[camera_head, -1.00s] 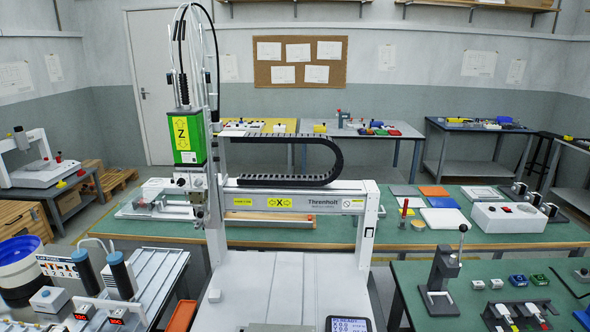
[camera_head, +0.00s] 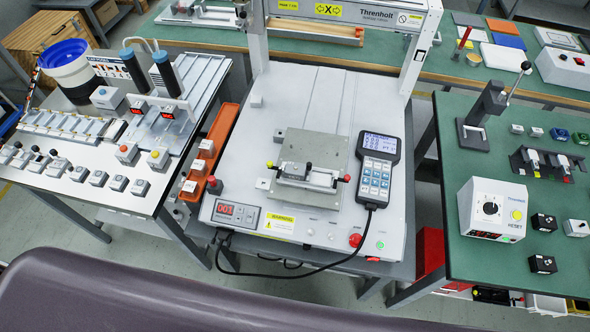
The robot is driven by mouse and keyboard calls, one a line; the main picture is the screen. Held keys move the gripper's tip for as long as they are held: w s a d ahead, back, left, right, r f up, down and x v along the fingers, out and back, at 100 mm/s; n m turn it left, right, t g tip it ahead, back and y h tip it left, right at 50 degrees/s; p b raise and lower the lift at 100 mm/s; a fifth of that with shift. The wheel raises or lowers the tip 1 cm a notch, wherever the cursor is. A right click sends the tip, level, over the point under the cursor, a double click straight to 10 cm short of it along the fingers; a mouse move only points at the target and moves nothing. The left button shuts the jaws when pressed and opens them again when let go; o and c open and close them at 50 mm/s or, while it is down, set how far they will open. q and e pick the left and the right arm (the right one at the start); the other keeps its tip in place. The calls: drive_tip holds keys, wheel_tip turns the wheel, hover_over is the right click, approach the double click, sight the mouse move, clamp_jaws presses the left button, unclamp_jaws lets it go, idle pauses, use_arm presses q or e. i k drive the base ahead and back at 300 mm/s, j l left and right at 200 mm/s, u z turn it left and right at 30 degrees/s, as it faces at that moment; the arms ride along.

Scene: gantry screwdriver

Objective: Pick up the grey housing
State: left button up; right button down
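A small grey block that looks like the grey housing (camera_head: 297,169) sits in a clamp fixture (camera_head: 321,182) on a grey metal plate (camera_head: 325,146). The plate lies on the white bed of the gantry machine (camera_head: 265,120). The fixture has red and yellow-tipped knobs at its ends. The block is small in the view, so its exact seating in the fixture cannot be told. Neither of my grippers is in view.
A handheld controller (camera_head: 377,166) lies right of the plate, its cable hanging off the front. An orange tray (camera_head: 215,143) runs along the bed's left. The left bench (camera_head: 70,188) holds several small grey boxes. A green bench (camera_head: 456,160) with a press stands at right.

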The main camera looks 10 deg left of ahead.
sight(297, 171)
drive_tip(key=k+j+z, duration=0.15)
drive_tip(key=j+z, duration=0.15)
drive_tip(key=j, duration=0.2)
drive_tip(key=k+j+z, duration=0.3)
drive_tip(key=j, duration=0.15)
drive_tip(key=k+j+z, duration=0.15)
drive_tip(key=j+z, duration=0.15)
drive_tip(key=j, duration=0.15)
drive_tip(key=k+j+z, duration=0.3)
drive_tip(key=i+j, duration=0.05)
drive_tip(key=j, duration=0.05)
